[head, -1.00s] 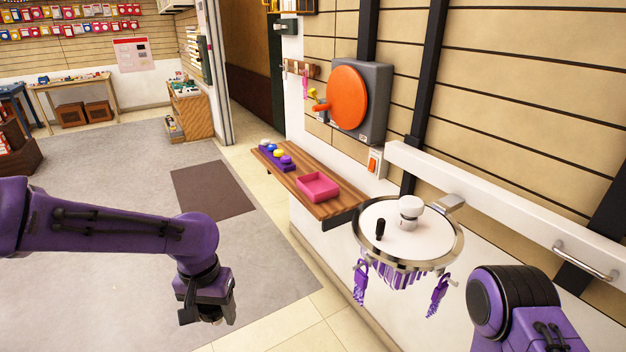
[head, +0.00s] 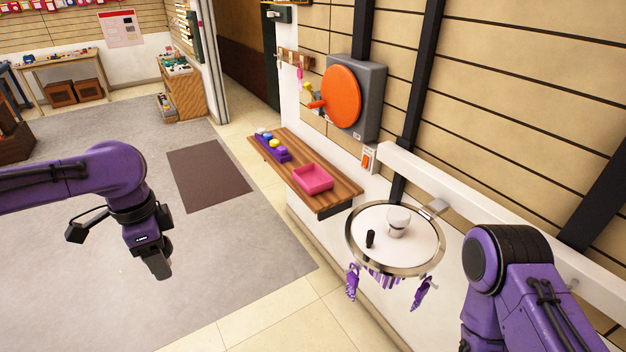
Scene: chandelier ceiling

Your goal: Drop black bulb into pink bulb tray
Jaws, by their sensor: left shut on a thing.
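The pink tray (head: 324,186) lies on a wooden wall shelf and looks empty. A small black upright piece (head: 371,239) stands on the round white chandelier plate (head: 413,252). I cannot tell whether it is the black bulb or a fitting. A white, rounded piece (head: 398,222) stands beside it. My left gripper (head: 160,264) points down over the floor, well left of the shelf and apart from the tray. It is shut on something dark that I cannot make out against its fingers. My right arm shows at the lower right, but its gripper is out of view.
The wooden shelf (head: 343,190) also bears a purple tray (head: 274,152) with several coloured bulbs at its far end. An orange disc (head: 341,97) on a grey box is on the wall above. Purple pieces hang below the chandelier rim. The floor left of the shelf is clear.

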